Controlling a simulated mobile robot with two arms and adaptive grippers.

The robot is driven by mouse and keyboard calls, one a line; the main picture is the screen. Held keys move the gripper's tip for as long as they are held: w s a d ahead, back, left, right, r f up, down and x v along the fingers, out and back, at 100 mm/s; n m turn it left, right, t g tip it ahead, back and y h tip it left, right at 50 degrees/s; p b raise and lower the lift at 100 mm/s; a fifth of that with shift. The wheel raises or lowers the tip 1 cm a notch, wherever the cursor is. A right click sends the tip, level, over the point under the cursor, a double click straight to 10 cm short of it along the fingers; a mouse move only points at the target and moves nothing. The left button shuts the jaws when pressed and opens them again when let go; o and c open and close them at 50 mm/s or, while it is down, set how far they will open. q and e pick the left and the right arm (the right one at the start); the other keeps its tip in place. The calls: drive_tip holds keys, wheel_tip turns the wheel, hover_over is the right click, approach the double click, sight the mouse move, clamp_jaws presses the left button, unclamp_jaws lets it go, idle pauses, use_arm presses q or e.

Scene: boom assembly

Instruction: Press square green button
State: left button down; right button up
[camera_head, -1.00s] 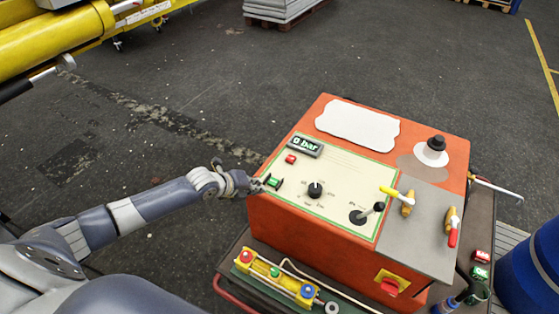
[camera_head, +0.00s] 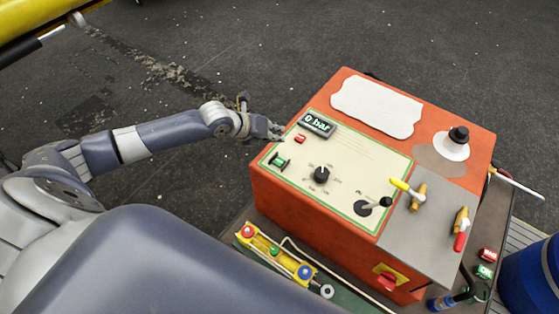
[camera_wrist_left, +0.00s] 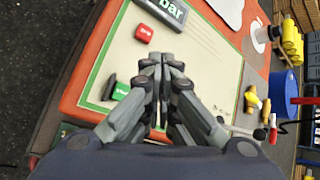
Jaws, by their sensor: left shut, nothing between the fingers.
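The square green button (camera_head: 279,161) sits near the left edge of the cream panel (camera_head: 350,165) on the orange box. Dark raised pieces stand beside it. It also shows in the wrist view (camera_wrist_left: 121,91), left of my fingers. My left gripper (camera_head: 279,131) is shut and empty, at the box's left side, above and beyond the green button in the head view and apart from it. In the wrist view its closed fingers (camera_wrist_left: 162,75) lie over the panel. My right gripper is not in view.
A red button (camera_head: 300,138) and a "bar" display (camera_head: 317,124) are close to my left gripper. A black knob (camera_head: 321,174), a black lever (camera_head: 372,206) and yellow and red valve handles (camera_head: 461,230) stand farther right. A yellow pendant (camera_head: 275,255) lies in front of the box.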

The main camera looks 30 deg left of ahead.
use_arm(q)
wheel_tip(320, 180, down, 3)
drive_tip(key=shift+f+b, duration=0.1)
drive_tip(key=shift+b, duration=0.95)
drive_tip(key=b, duration=0.4)
hover_over(277, 160)
wheel_tip(277, 160, down, 4)
drive_tip(key=shift+f, duration=0.65)
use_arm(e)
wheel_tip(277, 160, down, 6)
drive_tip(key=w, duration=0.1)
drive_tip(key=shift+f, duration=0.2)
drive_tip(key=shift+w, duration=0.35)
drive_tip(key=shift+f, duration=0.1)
use_arm(q)
drive_tip(key=shift+f+b, duration=0.35)
drive_tip(key=shift+b, duration=0.1)
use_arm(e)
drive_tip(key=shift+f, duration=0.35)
